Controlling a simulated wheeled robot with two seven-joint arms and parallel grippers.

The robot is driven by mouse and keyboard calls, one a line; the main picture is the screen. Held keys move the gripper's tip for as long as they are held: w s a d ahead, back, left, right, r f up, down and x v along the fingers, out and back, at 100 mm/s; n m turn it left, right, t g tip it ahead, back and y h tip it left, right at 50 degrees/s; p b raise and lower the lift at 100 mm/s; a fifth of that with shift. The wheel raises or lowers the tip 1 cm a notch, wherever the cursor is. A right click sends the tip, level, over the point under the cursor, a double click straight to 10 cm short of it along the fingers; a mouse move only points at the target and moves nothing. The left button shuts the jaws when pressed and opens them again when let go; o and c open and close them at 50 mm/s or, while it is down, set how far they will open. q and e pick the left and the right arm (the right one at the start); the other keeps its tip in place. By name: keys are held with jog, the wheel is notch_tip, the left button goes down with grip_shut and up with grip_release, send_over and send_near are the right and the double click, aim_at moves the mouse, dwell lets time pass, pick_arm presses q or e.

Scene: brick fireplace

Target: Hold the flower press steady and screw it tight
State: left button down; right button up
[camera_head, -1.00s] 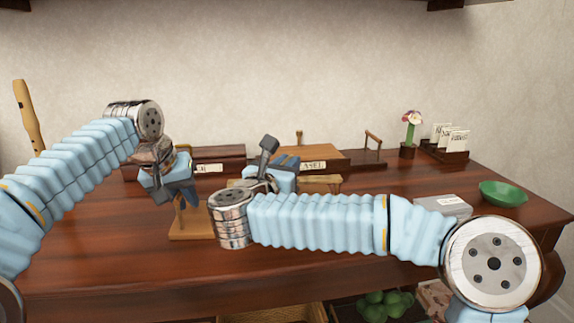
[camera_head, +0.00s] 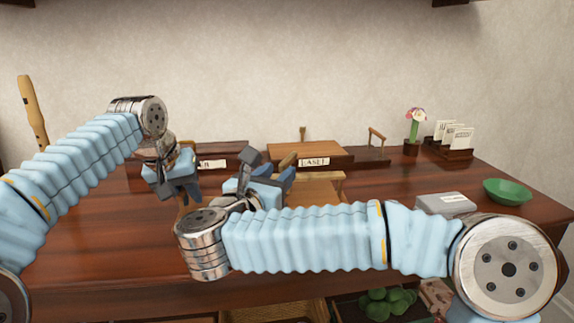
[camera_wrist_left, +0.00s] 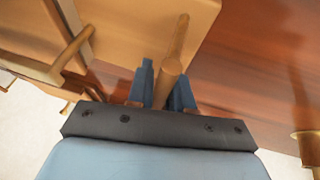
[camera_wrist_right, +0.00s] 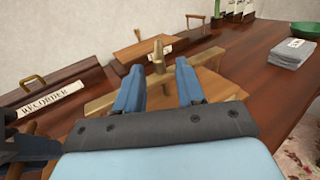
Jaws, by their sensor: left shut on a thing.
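The flower press is pale wood. Its board (camera_head: 318,190) shows behind my right gripper in the head view, and the rest is largely hidden by my arms. My left gripper (camera_head: 180,190) is shut on a round wooden post (camera_wrist_left: 177,50) beside the tan board (camera_wrist_left: 130,25) in the left wrist view. My right gripper (camera_wrist_right: 160,80) is open. In the right wrist view the press's upright screw with its cross handle (camera_wrist_right: 158,52) stands beyond and between the open fingers, above the wooden crossbar (camera_wrist_right: 198,62). I see no contact between those fingers and the screw.
Behind stand a box labelled RECORDER (camera_wrist_right: 65,85) and an easel box (camera_head: 305,149). To the right are a grey stack (camera_head: 445,204), green bowl (camera_head: 507,191), flower pot (camera_head: 411,149) and card holder (camera_head: 452,153). A recorder (camera_head: 32,115) is at far left. The table's front left is clear.

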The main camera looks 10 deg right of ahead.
jog(key=v, duration=0.4)
jog(key=shift+s+a, duration=0.15)
jog(key=shift+s, duration=0.2)
